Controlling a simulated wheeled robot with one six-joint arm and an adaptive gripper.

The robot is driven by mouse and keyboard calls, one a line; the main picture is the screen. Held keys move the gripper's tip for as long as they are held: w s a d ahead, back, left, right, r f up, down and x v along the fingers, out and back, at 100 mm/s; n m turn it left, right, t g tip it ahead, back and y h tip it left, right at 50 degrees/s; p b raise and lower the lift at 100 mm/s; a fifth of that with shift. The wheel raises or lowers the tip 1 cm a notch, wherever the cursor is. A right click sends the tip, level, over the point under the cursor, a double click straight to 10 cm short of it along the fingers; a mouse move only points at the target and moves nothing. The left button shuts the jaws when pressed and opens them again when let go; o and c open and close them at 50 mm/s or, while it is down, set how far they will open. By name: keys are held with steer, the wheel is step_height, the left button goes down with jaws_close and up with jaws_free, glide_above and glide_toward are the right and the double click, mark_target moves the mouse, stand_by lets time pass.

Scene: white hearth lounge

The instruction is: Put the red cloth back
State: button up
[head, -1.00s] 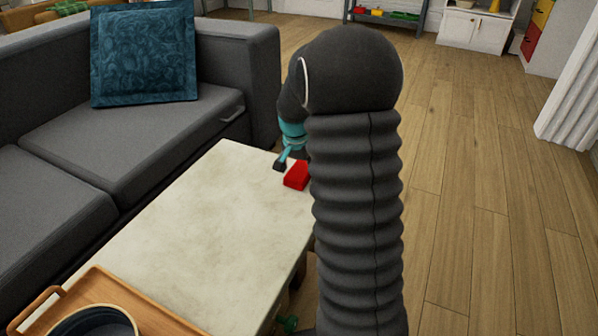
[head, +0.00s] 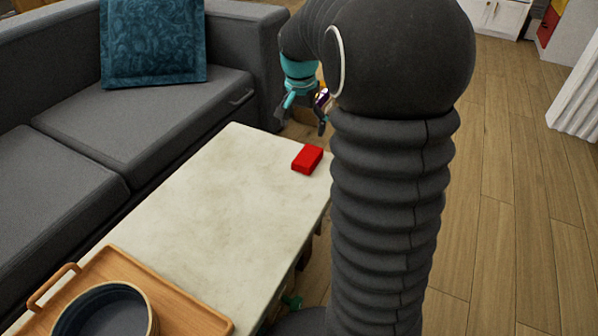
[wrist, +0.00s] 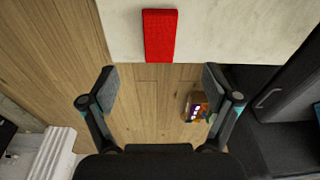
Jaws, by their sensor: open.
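The red cloth (head: 307,159) is a small folded block lying on the pale table (head: 215,195), near the far right corner in the head view. In the wrist view the red cloth (wrist: 160,36) lies at the table's edge, slightly over it, beyond the fingertips. My gripper (head: 300,120) is past the table's far end, apart from the cloth. In the wrist view my gripper (wrist: 158,88) is open, its two fingers spread wide with nothing between them but floor below.
A wooden tray (head: 190,316) with a dark round bowl (head: 108,312) stands at the table's near end. A grey sofa (head: 150,110) with a blue cushion (head: 153,45) runs along the left. A small box-like item (wrist: 196,106) shows below the right finger.

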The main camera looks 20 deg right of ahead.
steer(key=s+a+r+n+t, duration=0.1)
steer(key=s+a+r+n, duration=0.1)
steer(key=s+a+r, duration=0.3)
steer(key=s+a+r+n+t, duration=0.1)
steer(key=s+a+n, duration=0.15)
steer(key=s, duration=0.45)
steer(key=s+a+f+n+t+y, duration=0.1)
steer(key=s+a+n, duration=0.4)
steer(key=s, duration=0.8)
steer(key=shift+s+a+f+t, duration=0.3)
steer(key=shift+a+t, duration=0.25)
steer(key=shift+t, duration=0.15)
